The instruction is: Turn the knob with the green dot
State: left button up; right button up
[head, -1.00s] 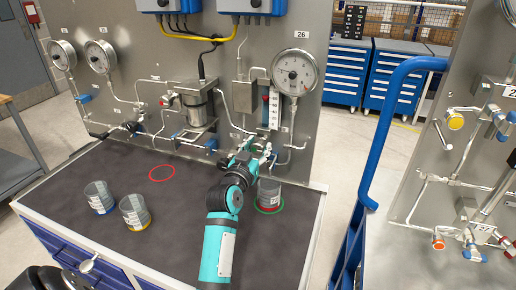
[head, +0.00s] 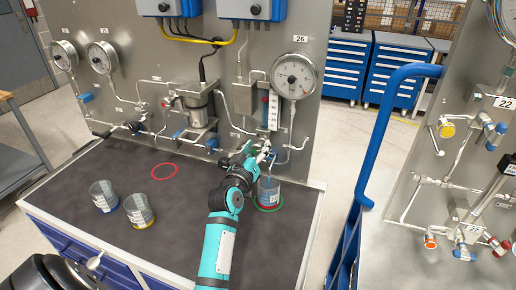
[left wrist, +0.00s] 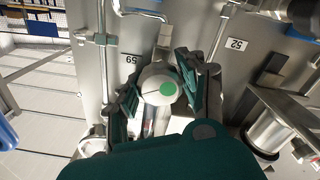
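The knob with the green dot (left wrist: 167,90) is a round white cap, seen face-on in the left wrist view. My left gripper (left wrist: 160,86) has one dark finger on each side of it and looks shut on it; a thin gap at the left finger is hard to judge. In the head view my teal left gripper (head: 260,152) is at the pipework below the gauge by label 26, and it hides the knob there. A clear cup (head: 269,190) stands in the green ring just below and right of the gripper. My right gripper is not in view.
A round gauge (head: 294,75) and a sight tube (head: 273,110) are on the panel above the gripper. Two cups (head: 103,196) (head: 139,211) and an empty red ring (head: 164,171) are at the left of the dark bench top. A blue rail (head: 384,130) stands at right.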

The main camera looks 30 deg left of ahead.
pick_arm(q)
jog(key=o, duration=0.4)
jog(key=shift+c, duration=0.2)
jog(key=shift+s, duration=0.1)
jog(key=v, duration=1.2)
jog(key=shift+f, duration=0.1)
